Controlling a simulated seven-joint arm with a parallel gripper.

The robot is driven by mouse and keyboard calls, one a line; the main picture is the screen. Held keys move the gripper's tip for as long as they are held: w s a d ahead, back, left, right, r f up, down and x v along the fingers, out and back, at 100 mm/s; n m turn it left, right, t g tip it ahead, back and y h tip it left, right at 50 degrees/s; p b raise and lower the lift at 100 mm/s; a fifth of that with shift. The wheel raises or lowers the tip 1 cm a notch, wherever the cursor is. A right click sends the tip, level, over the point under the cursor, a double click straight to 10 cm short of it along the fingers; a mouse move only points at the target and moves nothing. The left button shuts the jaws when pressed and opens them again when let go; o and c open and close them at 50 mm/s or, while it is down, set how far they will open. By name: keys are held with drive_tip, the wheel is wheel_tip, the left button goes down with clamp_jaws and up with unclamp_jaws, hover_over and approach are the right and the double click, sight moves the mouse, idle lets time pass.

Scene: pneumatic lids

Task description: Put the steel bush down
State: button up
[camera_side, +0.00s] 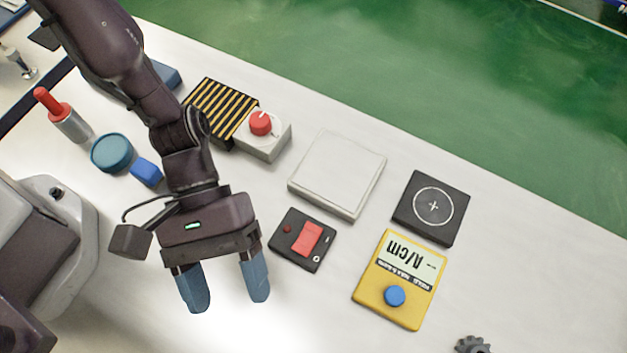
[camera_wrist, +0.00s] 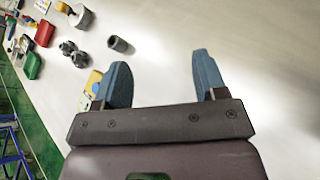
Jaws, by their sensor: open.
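A short dark grey cylinder (camera_wrist: 120,44), which looks like the steel bush, lies on the pale bench in the wrist view. It is ahead of my gripper and to the left, apart from the fingers. I cannot make it out in the side view. My gripper (camera_side: 228,303) is open, with its two blue fingers apart and nothing visible between them. The fingers point down over the bare bench, left of and below the black switch box (camera_side: 302,240). In the wrist view my gripper (camera_wrist: 162,68) also shows empty.
A yellow meter (camera_side: 418,265), a black plate with a circle (camera_side: 418,190), a white square pad (camera_side: 338,172) and a red-knobbed box (camera_side: 265,143) stand right of my gripper. A dark gear (camera_side: 472,345) is at the bottom edge. The bench below the fingers is clear.

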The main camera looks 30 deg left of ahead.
drive_tip(key=d+f+n, duration=0.1)
drive_tip(key=d+f+n+t+h, duration=0.1)
drive_tip(key=d+f+n, duration=0.1)
drive_tip(key=d+f+n+h, duration=0.1)
drive_tip(key=n, duration=0.1)
drive_tip(key=shift+s+d+f, duration=0.15)
drive_tip(key=shift+s+d, duration=0.2)
drive_tip(key=shift+d, duration=0.05)
drive_tip(key=w+d+n+t+h, duration=0.1)
drive_tip(key=w+d+n+t, duration=0.1)
drive_tip(key=w+n+t, duration=0.1)
drive_tip(key=shift+w+d+f+h, duration=0.15)
drive_tip(key=shift+w+d+h, duration=0.1)
drive_tip(key=shift+h, duration=0.15)
drive_tip(key=x, duration=1.2)
drive_tip(key=shift+w+d+f, duration=0.15)
drive_tip(key=shift+d, duration=0.25)
drive_tip(key=c, duration=1)
drive_tip(key=shift+c, duration=0.7)
